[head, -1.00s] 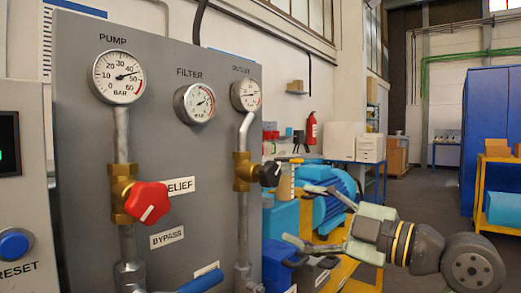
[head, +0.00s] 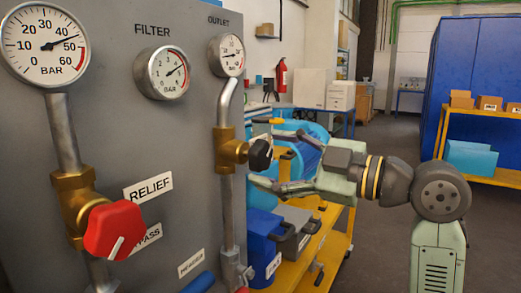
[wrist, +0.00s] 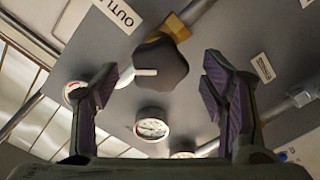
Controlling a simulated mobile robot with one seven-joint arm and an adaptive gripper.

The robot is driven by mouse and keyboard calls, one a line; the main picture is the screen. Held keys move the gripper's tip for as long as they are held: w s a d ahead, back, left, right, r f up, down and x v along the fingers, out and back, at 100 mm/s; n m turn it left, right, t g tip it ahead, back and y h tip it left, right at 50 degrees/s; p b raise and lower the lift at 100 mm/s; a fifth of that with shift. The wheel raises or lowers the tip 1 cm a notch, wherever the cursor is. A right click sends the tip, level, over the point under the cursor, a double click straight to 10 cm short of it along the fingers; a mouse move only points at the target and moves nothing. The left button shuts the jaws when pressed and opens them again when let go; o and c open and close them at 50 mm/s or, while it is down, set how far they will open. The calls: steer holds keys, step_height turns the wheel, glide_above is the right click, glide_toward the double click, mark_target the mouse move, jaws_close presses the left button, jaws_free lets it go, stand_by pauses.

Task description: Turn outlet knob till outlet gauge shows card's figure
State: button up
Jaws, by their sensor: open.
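The outlet knob (head: 260,154) is black with a pale pointer mark, on a brass valve (head: 228,149) in the outlet pipe. The outlet gauge (head: 227,55) is above it; its needle is too small to read surely. My gripper (head: 265,160) is open at the knob, one finger above and one below in the head view. In the wrist view the knob (wrist: 160,62) sits between and slightly beyond the open fingertips (wrist: 160,82), with gaps on both sides; no contact shows. I cannot make out a card with a figure.
The pump gauge (head: 44,44), filter gauge (head: 161,73) and red relief knob (head: 114,230) are on the same grey panel, to the left. Open floor lies to the right.

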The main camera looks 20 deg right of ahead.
mark_target(266, 157)
steer(key=shift+x, duration=1.55)
steer(key=c, duration=1.1)
steer(key=shift+c, duration=0.2)
